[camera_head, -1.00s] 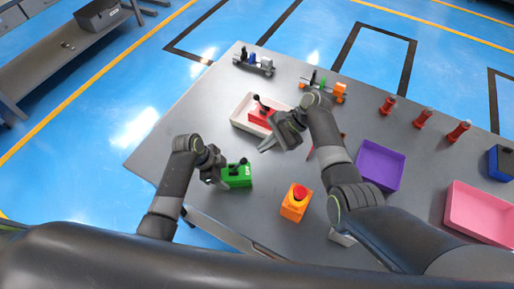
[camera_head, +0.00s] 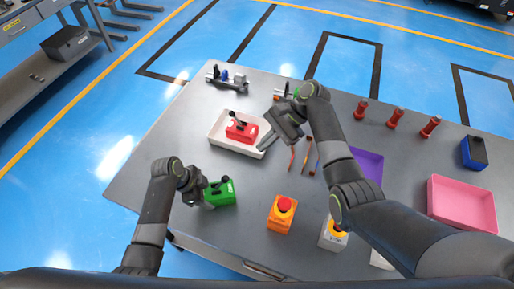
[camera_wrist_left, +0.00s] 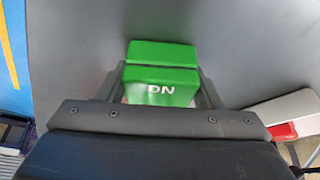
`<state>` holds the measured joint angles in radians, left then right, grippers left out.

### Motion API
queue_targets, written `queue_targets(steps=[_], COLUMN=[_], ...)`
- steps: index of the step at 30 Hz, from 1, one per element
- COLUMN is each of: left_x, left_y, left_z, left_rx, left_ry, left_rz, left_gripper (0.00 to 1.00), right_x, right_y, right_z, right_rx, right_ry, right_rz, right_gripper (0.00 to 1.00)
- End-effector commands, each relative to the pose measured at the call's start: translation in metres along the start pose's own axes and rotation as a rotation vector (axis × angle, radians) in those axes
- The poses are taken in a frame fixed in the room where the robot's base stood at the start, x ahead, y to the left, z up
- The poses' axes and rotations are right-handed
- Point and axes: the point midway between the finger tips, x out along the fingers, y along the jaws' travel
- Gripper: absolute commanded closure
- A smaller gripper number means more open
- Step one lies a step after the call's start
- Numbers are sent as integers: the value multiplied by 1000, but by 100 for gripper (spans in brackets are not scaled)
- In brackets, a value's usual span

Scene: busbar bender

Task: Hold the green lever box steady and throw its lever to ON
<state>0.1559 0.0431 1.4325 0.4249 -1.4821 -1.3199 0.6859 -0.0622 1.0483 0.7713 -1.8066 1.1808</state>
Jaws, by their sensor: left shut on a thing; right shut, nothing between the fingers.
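The green lever box (camera_head: 220,194) stands on the grey table at the left front, with a dark lever on its top. My left gripper (camera_head: 205,193) is shut on the box from its left side. In the left wrist view the green box (camera_wrist_left: 162,75) sits between the fingers (camera_wrist_left: 160,92); a white label on it looks like "ON", and I cannot make out the lever there. My right gripper (camera_head: 264,147) is shut and empty, by the right edge of the white tray, apart from the green box.
A red lever box (camera_head: 241,131) sits in the white tray (camera_head: 222,143). An orange box with a red button (camera_head: 281,215) stands right of the green box. Thin rods, a purple bin (camera_head: 369,169), a pink bin (camera_head: 462,204) and red posts lie further right.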

Motion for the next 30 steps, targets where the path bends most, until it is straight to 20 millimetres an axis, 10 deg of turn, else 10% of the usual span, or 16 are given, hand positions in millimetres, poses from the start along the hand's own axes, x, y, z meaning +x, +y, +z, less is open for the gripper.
queue_targets(steps=[17,30], left_x=[0,0], left_y=[0,0], left_z=[0,0], left_rx=[0,0], left_ry=[1,1], left_rz=[0,0], left_gripper=[71,71], right_x=[20,106], right_y=[9,9], right_z=[-16,-16], right_rx=[4,5], right_ry=[1,-1], right_rz=[2,3], right_gripper=[100,100])
